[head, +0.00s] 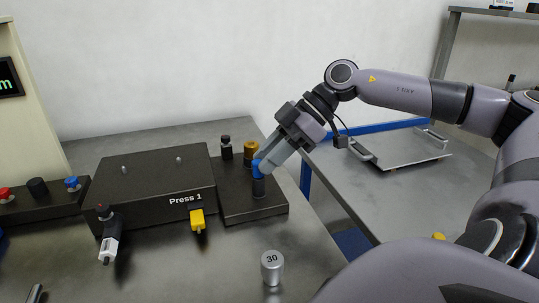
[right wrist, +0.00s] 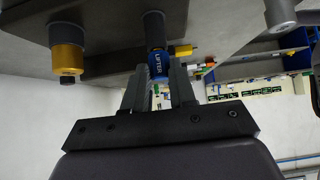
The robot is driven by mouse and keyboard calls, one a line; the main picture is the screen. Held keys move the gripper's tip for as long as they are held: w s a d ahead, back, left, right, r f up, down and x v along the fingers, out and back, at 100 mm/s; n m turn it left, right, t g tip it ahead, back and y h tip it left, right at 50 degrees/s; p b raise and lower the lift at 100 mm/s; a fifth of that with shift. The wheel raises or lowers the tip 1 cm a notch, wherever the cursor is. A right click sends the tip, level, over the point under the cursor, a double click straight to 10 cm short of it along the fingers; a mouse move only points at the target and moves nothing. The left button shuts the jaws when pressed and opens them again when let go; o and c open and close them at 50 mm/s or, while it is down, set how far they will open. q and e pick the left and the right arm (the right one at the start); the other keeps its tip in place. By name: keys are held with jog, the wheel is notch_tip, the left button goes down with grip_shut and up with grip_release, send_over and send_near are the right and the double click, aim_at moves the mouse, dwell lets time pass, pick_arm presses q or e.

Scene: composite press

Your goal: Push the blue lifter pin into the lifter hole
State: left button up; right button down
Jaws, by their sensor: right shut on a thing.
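The blue lifter pin (head: 256,166) is upright at the top of a dark cylinder (head: 259,188) on the plate right of Press 1. In the right wrist view the pin (right wrist: 158,62) reads "LIFTER" and lines up with the dark grey cylinder (right wrist: 154,30). My right gripper (head: 262,167) reaches down from the upper right, its fingers closed on either side of the pin; they also show in the right wrist view (right wrist: 159,75). The lifter hole's opening is hidden, and I cannot tell how deep the pin sits. My left gripper is not in view.
A gold-topped post (head: 250,150) and a black knob (head: 226,148) stand close behind the pin. The Press 1 box (head: 155,185) is to the left, with a yellow part (head: 197,219) at its front. A silver "30" weight (head: 272,267) stands in front.

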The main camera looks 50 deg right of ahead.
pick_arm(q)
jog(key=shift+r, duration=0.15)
pick_arm(e)
jog(key=shift+f, duration=0.15)
dwell(0.4)
jog(key=c, duration=0.8)
grip_release()
jog(key=shift+c, duration=0.2)
jog(key=shift+s+d, duration=0.1)
jog(key=shift+d, duration=0.1)
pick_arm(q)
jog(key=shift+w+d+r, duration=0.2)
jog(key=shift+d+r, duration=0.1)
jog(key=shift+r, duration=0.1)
pick_arm(e)
jog(key=v, duration=0.7)
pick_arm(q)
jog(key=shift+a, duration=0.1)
pick_arm(e)
jog(key=shift+a, duration=0.25)
